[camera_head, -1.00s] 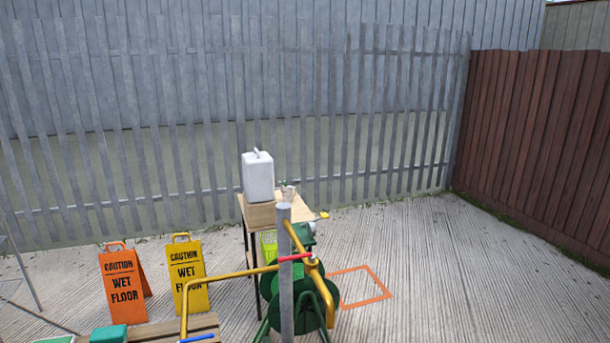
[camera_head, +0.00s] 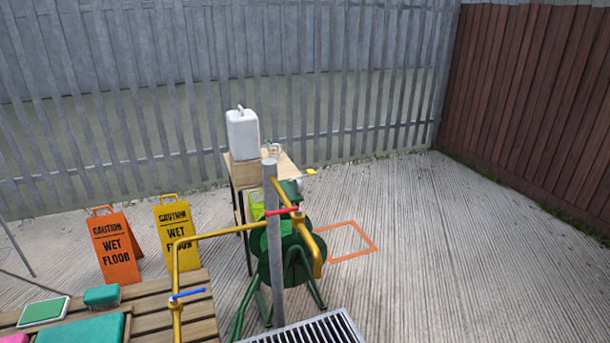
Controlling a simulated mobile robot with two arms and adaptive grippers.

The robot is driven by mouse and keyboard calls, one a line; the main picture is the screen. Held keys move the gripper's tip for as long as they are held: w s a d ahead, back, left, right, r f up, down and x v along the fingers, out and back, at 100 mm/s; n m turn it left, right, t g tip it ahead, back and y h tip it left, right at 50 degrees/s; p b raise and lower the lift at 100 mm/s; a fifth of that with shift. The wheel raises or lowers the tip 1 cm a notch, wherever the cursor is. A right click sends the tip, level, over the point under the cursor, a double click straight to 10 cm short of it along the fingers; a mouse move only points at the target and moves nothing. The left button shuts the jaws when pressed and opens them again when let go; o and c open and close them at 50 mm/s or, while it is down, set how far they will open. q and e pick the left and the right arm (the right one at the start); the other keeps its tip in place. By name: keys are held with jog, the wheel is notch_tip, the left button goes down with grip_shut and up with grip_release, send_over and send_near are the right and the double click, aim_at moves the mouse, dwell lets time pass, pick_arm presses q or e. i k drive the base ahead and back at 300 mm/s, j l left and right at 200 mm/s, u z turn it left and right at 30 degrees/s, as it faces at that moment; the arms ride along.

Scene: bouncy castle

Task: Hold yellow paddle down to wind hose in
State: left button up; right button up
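A small yellow paddle (camera_head: 310,172) sticks out to the right at the top of the green hose reel (camera_head: 298,243). The reel stands on a green frame on the concrete, behind a grey post (camera_head: 273,260) that hides part of it. Whether any hose is wound on the reel is too small to tell. Neither of my grippers shows in the head view.
A yellow pipe (camera_head: 225,231) with red and blue handles runs by the post. A wooden table (camera_head: 240,174) holds a white canister (camera_head: 242,134). A slatted bench (camera_head: 160,295), wet-floor signs (camera_head: 116,247) and a drain grate (camera_head: 318,330) stand around. The concrete at right is clear.

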aim_at(311, 172)
jog(key=z, duration=0.55)
jog(key=i+l+z, duration=0.2)
jog(key=l, duration=0.25)
jog(key=i+l+z, duration=0.15)
jog(key=l, duration=0.25)
jog(key=i+l+z, duration=0.2)
jog(key=l, duration=0.2)
jog(key=i+l+z, duration=0.15)
jog(key=l, duration=0.2)
jog(key=i+l+z, duration=0.25)
jog(key=i, duration=0.2)
jog(key=i+l+z, duration=0.2)
jog(key=i, duration=0.3)
jog(key=i+u, duration=0.5)
jog(key=i+l+u, duration=0.2)
jog(key=u, duration=0.3)
jog(key=i+j+u, duration=0.2)
jog(key=i+u, duration=0.7)
jog(key=i+l+u, duration=0.15)
jog(key=i+u, duration=0.25)
jog(key=i+j+u, duration=0.1)
jog(key=i+u, duration=0.3)
jog(key=i, duration=0.2)
jog(key=i+l+u, duration=0.1)
jog(key=i+u, duration=0.3)
jog(key=i, duration=0.15)
jog(key=i+l+u, duration=0.4)
jog(key=i, duration=0.2)
jog(key=j, duration=0.1)
